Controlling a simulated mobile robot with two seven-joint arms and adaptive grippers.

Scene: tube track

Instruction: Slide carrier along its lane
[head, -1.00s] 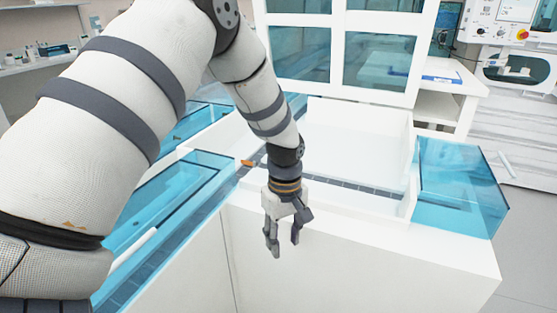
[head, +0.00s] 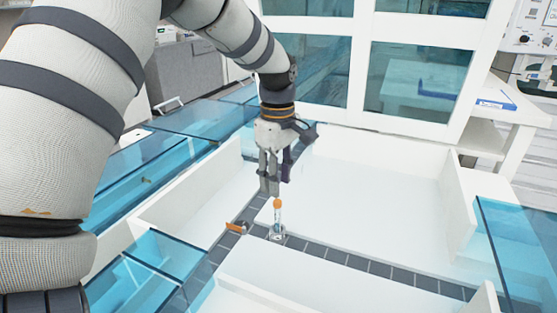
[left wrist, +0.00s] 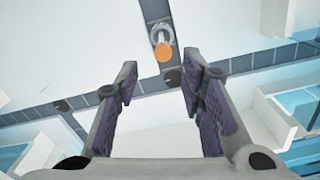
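A tube with an orange cap (head: 277,204) stands upright in a small carrier (head: 277,234) on the dark segmented lane (head: 355,262), near where two track stretches meet. In the left wrist view the orange cap (left wrist: 163,52) and the pale ring of the carrier (left wrist: 160,33) show from above, just beyond my fingertips. My left gripper (head: 277,178) points down, close behind the tube in the head view. In the left wrist view my left gripper (left wrist: 158,75) has its fingers wide apart with nothing between them. My right gripper is not in view.
An orange piece (head: 237,227) sits at the track left of the carrier. White walled panels (head: 375,185) flank the lane. Blue transparent covers stand at left (head: 150,180) and right (head: 510,235). A white framed window partition (head: 360,70) rises behind.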

